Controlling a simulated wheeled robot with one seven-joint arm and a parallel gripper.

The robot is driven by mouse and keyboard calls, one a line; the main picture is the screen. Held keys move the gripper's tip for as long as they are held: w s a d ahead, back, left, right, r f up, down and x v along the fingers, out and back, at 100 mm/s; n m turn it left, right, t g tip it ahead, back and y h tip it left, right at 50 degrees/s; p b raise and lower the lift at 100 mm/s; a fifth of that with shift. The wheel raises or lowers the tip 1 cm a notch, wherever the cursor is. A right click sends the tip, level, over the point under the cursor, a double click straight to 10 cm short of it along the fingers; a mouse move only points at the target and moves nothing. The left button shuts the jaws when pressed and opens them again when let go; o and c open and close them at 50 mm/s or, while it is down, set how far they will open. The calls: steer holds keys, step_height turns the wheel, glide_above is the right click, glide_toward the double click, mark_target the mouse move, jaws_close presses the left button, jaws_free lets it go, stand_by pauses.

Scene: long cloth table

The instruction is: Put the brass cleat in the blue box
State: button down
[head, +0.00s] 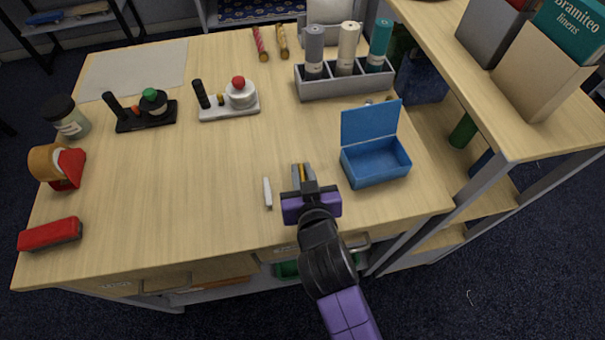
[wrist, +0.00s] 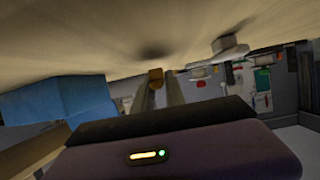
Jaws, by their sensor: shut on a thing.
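My gripper (head: 303,173) is low over the front middle of the table, shut on the brass cleat (head: 302,171). Only a small yellow-brown part of the cleat shows between the fingers; it also shows between the fingertips in the wrist view (wrist: 155,74). I cannot tell whether the cleat touches the table. The blue box (head: 376,168) stands to the right of my gripper with its lid raised at the back. Its inside looks empty. The box also shows at the left of the wrist view (wrist: 70,102).
A small white piece (head: 267,193) lies just left of my gripper. A grey holder (head: 345,86) with three rolls stands behind the box. Two devices with knobs (head: 228,106) (head: 147,116) stand further back left. A red case (head: 50,234) lies front left. A shelf unit rises at right.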

steer(key=shift+f, duration=0.6)
steer(key=shift+f, duration=0.2)
steer(key=c, duration=1.4)
jaws_free()
